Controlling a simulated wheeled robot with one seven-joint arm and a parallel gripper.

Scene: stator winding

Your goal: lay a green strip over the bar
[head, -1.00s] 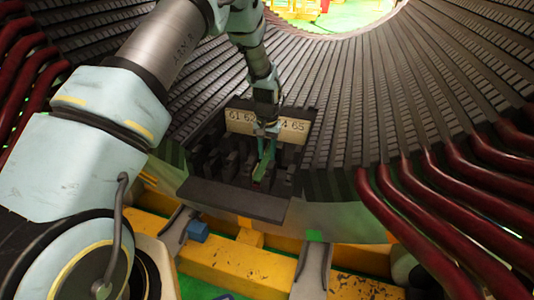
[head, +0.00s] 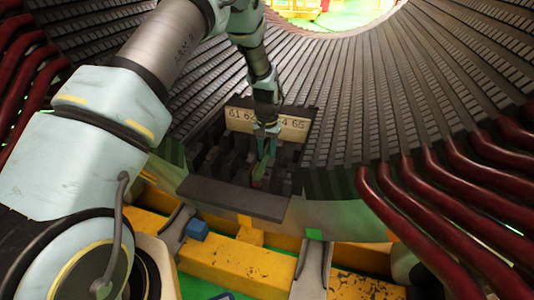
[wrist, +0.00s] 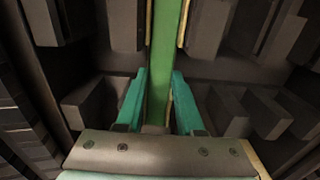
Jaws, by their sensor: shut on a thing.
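My gripper (head: 267,148) is low in the open pocket of the stator, in front of a cream number plate. It is shut on a green strip (wrist: 162,70), which runs lengthwise between the two teal fingers (wrist: 157,92) in the wrist view. The strip extends away from the fingers, between two thin tan edges (wrist: 150,22) of a slot. In the head view only a short piece of the strip (head: 259,174) shows below the fingers. The bar cannot be made out; the strip and gripper cover that slot. Whether the strip touches anything beneath it cannot be told.
Dark blocks (wrist: 235,112) stand close on both sides of the fingers. The cream number plate (head: 240,119) is behind the gripper, and a dark ledge (head: 235,197) lies in front. Dark red curved bars (head: 440,213) rise at the right. A yellow beam (head: 240,265) runs below.

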